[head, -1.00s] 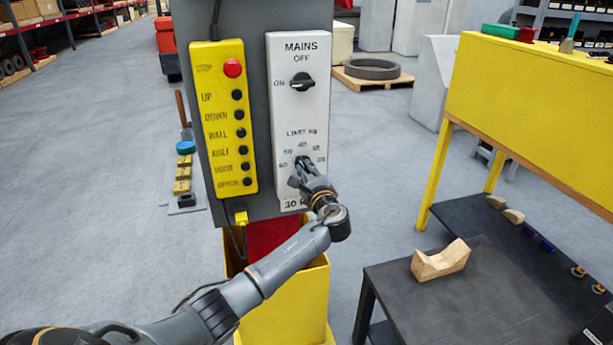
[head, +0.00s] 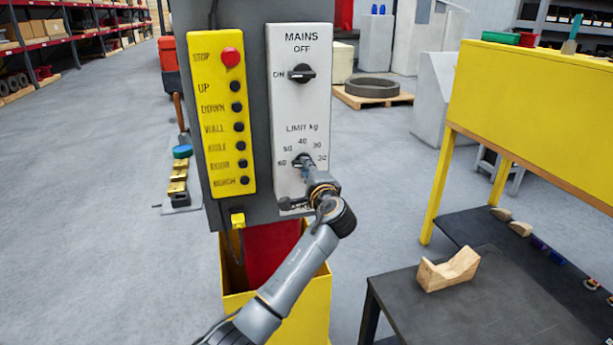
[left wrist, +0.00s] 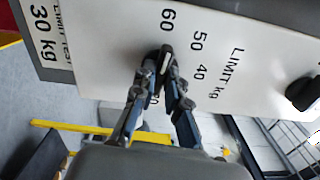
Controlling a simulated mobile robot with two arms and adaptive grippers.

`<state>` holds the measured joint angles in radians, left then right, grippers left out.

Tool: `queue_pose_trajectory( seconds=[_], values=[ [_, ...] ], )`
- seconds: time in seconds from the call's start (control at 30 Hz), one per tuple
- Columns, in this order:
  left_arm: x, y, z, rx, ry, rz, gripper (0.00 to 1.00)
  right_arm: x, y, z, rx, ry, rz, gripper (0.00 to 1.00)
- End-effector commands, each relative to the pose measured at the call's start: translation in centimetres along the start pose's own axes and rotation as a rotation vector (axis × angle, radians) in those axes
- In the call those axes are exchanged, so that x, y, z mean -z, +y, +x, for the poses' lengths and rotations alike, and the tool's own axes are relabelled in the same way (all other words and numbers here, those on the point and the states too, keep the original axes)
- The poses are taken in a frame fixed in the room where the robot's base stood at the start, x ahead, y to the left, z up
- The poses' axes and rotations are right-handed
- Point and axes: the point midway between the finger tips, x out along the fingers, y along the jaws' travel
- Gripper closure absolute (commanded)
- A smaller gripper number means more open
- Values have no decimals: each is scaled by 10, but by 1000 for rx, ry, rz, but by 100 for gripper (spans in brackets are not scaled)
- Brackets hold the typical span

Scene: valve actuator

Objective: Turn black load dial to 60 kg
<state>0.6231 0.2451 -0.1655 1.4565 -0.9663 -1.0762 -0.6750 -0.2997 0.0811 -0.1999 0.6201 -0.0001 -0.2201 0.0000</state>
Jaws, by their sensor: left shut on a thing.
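The black load dial (head: 300,158) sits low on the white control panel (head: 287,105), under "LIMIT kg", with numbers 20 to 60 around it. In the left wrist view the dial (left wrist: 165,58) shows a pale mark running roughly toward the 60. My left gripper (head: 305,167) is at the dial, with its fingers closed on the dial's two sides; the fingertips (left wrist: 164,74) also show in the left wrist view. The head view leaves the dial's pointing direction unclear behind the fingers. My right gripper is not in view.
A black MAINS knob (head: 301,73) is above the dial. A yellow button box (head: 218,130) with a red STOP button (head: 231,57) is left of the panel. A dark table (head: 410,305) with a wooden V-block (head: 448,268) stands at the right.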

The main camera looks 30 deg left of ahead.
Motion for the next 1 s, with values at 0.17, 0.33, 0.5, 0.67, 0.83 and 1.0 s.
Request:
queue_pose_trajectory(
  seconds=[0.17, 0.33, 0.5, 0.67, 0.83, 1.0],
  values=[
    [1, 4, -1, -5, 0, -86, 100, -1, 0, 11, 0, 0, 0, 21],
    [1, 4, 0, -5, 0, -133, 100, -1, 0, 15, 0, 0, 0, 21],
    [1, 3, -1, -6, 0, -153, 100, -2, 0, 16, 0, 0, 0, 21],
    [1, 3, -1, -6, 0, -157, 100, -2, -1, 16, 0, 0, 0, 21],
    [1, 3, -1, -6, 0, -156, 100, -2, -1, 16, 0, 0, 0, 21],
    [1, 3, 0, -5, 0, -156, 64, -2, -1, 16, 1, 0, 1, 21]
  ],
)
